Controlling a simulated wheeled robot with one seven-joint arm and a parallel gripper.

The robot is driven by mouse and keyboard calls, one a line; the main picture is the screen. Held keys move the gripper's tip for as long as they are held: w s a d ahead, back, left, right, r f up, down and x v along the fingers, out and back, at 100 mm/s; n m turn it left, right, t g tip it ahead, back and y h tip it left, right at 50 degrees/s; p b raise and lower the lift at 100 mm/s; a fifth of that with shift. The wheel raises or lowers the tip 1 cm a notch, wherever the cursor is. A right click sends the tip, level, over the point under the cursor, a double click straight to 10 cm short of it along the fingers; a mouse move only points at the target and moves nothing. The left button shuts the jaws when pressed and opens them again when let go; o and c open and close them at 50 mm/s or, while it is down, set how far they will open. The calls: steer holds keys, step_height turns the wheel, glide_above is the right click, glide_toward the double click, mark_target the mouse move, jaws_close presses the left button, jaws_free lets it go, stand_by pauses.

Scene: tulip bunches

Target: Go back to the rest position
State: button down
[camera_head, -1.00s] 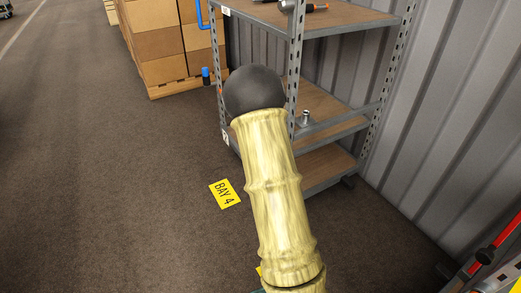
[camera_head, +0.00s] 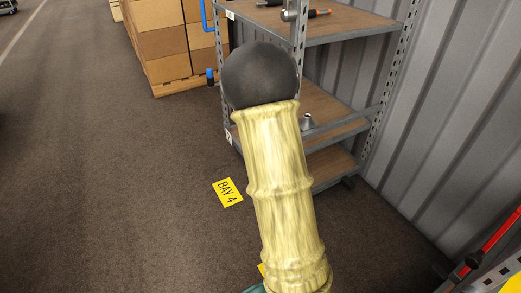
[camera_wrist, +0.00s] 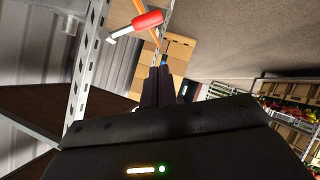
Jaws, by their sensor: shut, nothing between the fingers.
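My gripper (camera_wrist: 158,86) shows in the wrist view with its two dark fingers together and nothing between them. It is clear of the shelf and touches nothing that I can see. In the head view my raised arm, a pale yellow link ending in a dark round joint, fills the middle and hides my gripper. The metal shelf rack (camera_head: 300,45) stands behind the arm, against the wall.
Tools (camera_head: 305,14) and a small metal part (camera_head: 307,122) lie on the rack. Stacked cartons (camera_head: 168,45) stand behind. Floor left of the yellow BAY 4 sign (camera_head: 228,192) is clear.

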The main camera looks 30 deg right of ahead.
steer(key=shift+s+a+r, duration=0.15)
steer(key=shift+s+r, duration=0.1)
steer(key=shift+s, duration=0.2)
steer(key=shift+w, duration=0.1)
steer(key=s+a+r+m+g+y, duration=0.3)
steer(key=s+a+g, duration=0.6)
steer(key=s+a, duration=0.7)
steer(key=w+p+v, duration=0.2)
steer(key=p+v, duration=0.9)
steer(key=p, duration=0.1)
steer(key=w+d+r+p+v, duration=0.1)
steer(key=w+p+v, duration=0.2)
steer(key=p+v, duration=0.9)
steer(key=w+d+r+p+v, duration=0.1)
steer(key=w+p+v, duration=0.1)
steer(key=p+v, duration=0.9)
steer(key=shift+w+r+y+p, duration=0.25)
steer(key=shift+w+y+p, duration=0.15)
steer(key=shift+w+p, duration=0.35)
